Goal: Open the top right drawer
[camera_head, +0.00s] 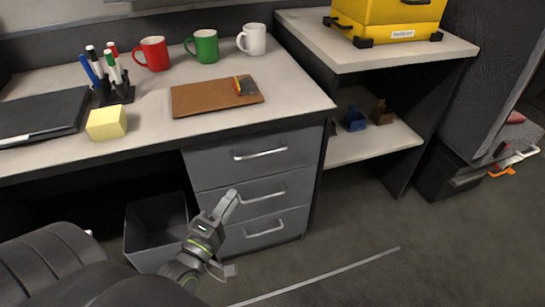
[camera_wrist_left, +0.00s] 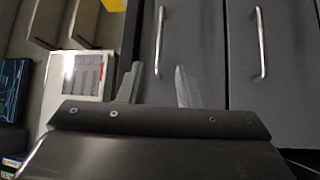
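The top drawer (camera_head: 215,167) is the uppermost of three grey drawers under the desk's right end. Its front looks flush and closed, with a silver bar handle (camera_head: 260,154). My left gripper (camera_head: 232,232) is open and empty, in front of the drawers and lower than the top handle. In the left wrist view, turned sideways, the gripper's two fingers (camera_wrist_left: 158,82) stand apart. One drawer handle (camera_wrist_left: 160,42) appears beyond the gap between them, and a second handle (camera_wrist_left: 260,44) is to the right. I cannot tell which drawers these are. My right gripper is not in view.
A dark bin (camera_head: 156,226) stands left of the drawers. The desk (camera_head: 290,95) holds mugs, pens, a clipboard and sticky notes. A shelf unit (camera_head: 365,150) with a yellow case (camera_head: 385,20) stands right. The floor (camera_head: 350,215) before the drawers is open.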

